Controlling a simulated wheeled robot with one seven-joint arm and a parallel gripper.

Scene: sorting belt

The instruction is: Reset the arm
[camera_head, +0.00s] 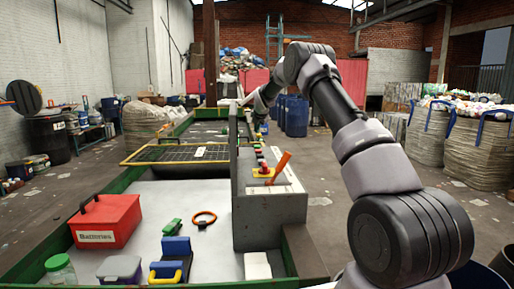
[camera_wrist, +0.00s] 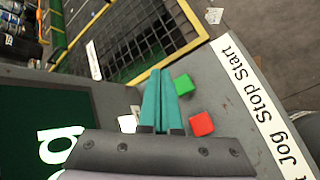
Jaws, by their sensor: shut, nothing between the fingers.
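My arm (camera_head: 350,140) reaches up and forward over the control console (camera_head: 270,207), bending down at its far end. In the head view my gripper is small and its fingers cannot be made out. In the wrist view my gripper (camera_wrist: 155,75) shows two teal fingers pressed together, with nothing between them. The fingers hang over the console top, beside a green button (camera_wrist: 184,84) and a red button (camera_wrist: 201,124). Whether the fingertips touch the console cannot be told. A white label strip (camera_wrist: 262,105) reading "Jog Stop Start" runs along the console edge.
An orange lever (camera_head: 279,166) stands up from the console. The belt (camera_head: 180,200) holds a red Batteries box (camera_head: 105,222), a green-lidded jar (camera_head: 61,270) and small items. A yellow-framed mesh guard (camera_head: 180,153) lies beyond. Large sacks (camera_head: 478,145) stand at right.

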